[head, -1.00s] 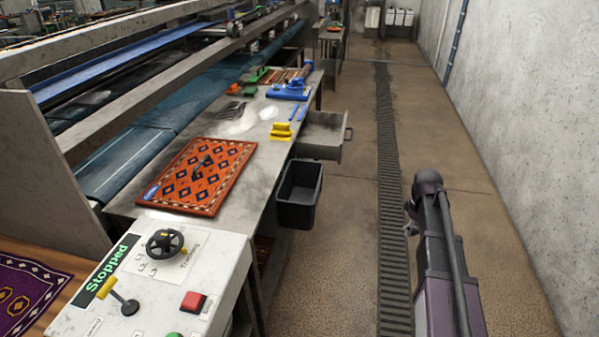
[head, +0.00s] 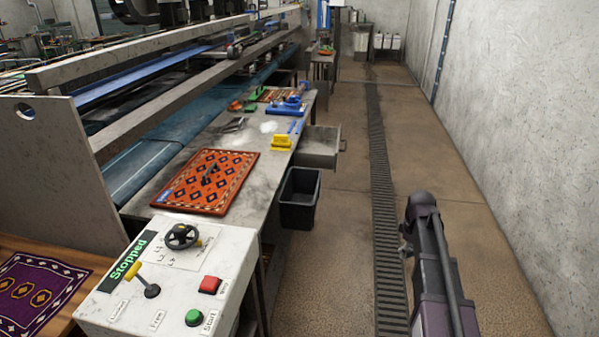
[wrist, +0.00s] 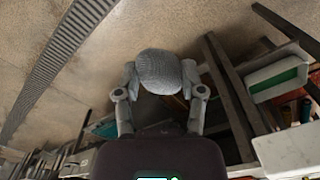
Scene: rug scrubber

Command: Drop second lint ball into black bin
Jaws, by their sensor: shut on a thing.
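My gripper (wrist: 160,77) is shut on a grey, fuzzy-looking lint ball (wrist: 159,68), held between its two fingertips in the wrist view. In the head view my arm is at the right, over the floor, and the ball cannot be made out there.
An orange patterned rug (head: 232,190) with a dark mark lies on the table. The grey drawer (head: 318,150) stands open. A control panel (head: 150,300) reading "Stopped" is at the front left. A floor grate (head: 388,240) runs along the clear aisle beside the wall (head: 520,120).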

